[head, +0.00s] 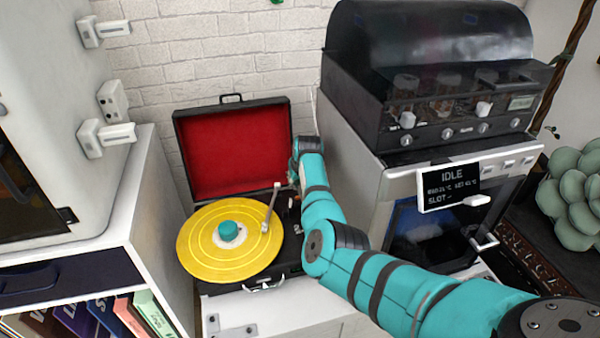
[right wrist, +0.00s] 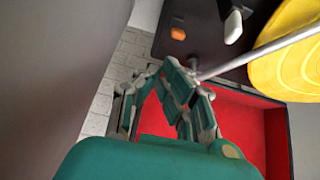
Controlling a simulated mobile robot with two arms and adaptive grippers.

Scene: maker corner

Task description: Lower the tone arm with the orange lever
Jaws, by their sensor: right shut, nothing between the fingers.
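The open record player (head: 288,262) holds a yellow record (head: 205,252) with a teal centre. The silver tone arm (head: 271,208) reaches over the record's right side; I cannot tell whether its tip touches. My right gripper (head: 293,180) is at the player's right rear, mostly hidden by my arm. In the right wrist view its fingers (right wrist: 180,78) are shut and empty, close to the end of the tone arm (right wrist: 255,52). The small orange lever (right wrist: 178,33) shows on the black deck, apart from the fingertips. It is hidden in the head view. My left gripper is out of view.
The red-lined lid (head: 235,150) stands open behind the record. A grey-sided machine with an IDLE display (head: 448,186) stands close on the right. A white cabinet (head: 150,215) with books stands on the left. A brick wall is behind.

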